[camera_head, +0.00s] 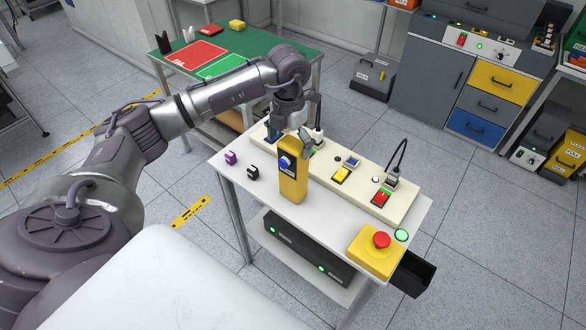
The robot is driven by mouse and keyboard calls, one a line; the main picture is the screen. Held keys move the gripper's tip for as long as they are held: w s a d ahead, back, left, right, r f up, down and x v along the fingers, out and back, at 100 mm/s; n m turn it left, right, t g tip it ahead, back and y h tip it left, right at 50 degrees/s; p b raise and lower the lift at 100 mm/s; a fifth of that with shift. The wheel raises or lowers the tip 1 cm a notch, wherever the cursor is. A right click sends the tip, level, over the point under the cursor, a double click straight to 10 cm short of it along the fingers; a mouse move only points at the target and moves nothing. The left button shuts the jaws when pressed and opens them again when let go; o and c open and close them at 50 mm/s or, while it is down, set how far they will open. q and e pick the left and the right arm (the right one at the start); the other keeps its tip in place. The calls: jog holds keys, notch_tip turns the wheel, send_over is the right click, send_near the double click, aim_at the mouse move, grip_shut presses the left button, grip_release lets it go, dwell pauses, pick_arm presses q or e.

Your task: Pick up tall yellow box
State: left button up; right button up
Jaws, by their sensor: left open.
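The tall yellow box (293,181) stands upright on the white table (322,212), with a blue round button on its upper front face. My left gripper (311,138) is open, just above and behind the top of the box. In this view its lower parts overlap the area at the box's top. I cannot tell whether a finger touches the box. My right gripper is not in view.
A cream panel (402,207) with switches lies behind the box. A yellow base with a red button (377,252) is at the right. Purple (230,158) and black (253,173) small blocks lie left of the box. A green-topped table (262,45) stands behind.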

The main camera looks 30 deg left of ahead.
aim_at(293, 171)
pick_arm(q)
jog(key=shift+d+f+p, duration=0.15)
jog(key=shift+f+p, duration=0.2)
jog(key=f, duration=0.1)
jog(key=f+p, duration=0.2)
jog(key=shift+w+d+f, duration=0.2)
jog(key=shift+w+f, duration=0.1)
jog(key=shift+w, duration=0.05)
jog(key=shift+f, duration=0.5)
jog(key=shift+c, duration=0.2)
